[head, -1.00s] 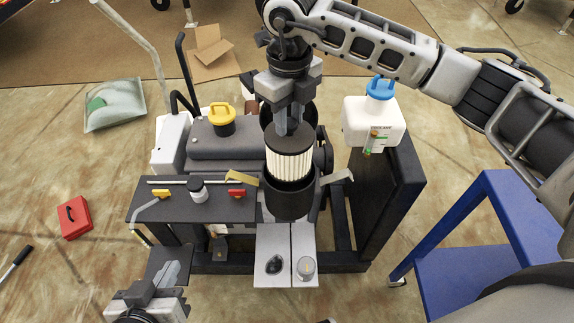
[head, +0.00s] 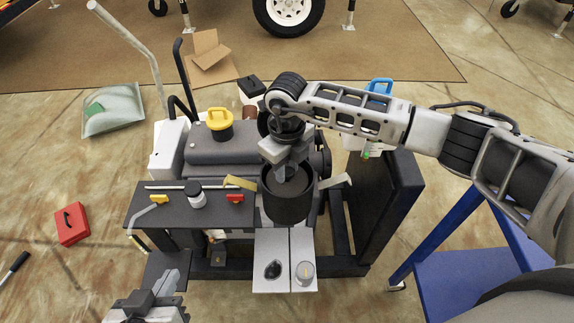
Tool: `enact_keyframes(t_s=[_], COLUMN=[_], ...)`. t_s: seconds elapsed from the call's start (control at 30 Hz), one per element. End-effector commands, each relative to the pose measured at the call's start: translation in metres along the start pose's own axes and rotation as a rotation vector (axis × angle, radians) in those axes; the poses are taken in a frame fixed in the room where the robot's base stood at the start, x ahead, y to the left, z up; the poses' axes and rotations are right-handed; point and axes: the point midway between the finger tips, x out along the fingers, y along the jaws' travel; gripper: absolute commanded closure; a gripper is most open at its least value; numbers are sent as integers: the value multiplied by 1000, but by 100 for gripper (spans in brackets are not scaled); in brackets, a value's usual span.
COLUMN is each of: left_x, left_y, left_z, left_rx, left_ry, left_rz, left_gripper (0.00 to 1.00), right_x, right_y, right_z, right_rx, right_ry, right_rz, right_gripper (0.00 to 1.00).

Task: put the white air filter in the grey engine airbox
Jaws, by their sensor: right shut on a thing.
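The grey engine airbox (head: 288,207) is a dark, open-topped cylinder at the front of the engine in the head view. My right gripper (head: 291,174) points down into its mouth, shut on the white air filter. The filter is down inside the airbox; its white pleats are hidden by the wall, and only dark surface shows around the fingers. I cannot tell whether it rests on the bottom. My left gripper (head: 172,280) is low at the left, apart from the airbox, and its finger gap is unclear.
A tan clip (head: 240,182) and a paler clip (head: 336,181) stick out beside the airbox. A dark shelf (head: 165,212) with small fittings is at left. A light plate (head: 288,250) lies in front. A blue stand (head: 470,280) is at right.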

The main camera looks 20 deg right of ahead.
Motion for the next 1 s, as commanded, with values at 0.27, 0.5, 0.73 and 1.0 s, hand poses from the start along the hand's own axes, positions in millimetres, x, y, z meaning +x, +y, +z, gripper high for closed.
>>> enact_keyframes(t_s=[0.27, 0.5, 0.73, 1.0], left_x=[1, 0, -1, 0], left_y=[0, 0, 0, 0], left_z=[0, -2, -4, 1], left_rx=[1, 2, 0, -1], left_ry=[5, 8, 6, -4], left_rz=[0, 1, 1, 0], left_gripper=[100, 100, 100, 100], right_x=[2, 2, -18, -76], right_y=[0, 0, -1, -1], right_z=[0, 0, 1, 1], right_rx=[0, 1, 0, 0], right_ry=[1, 1, -3, -4], right_rz=[0, 0, -1, -2], right_gripper=[50, 50, 50, 50])
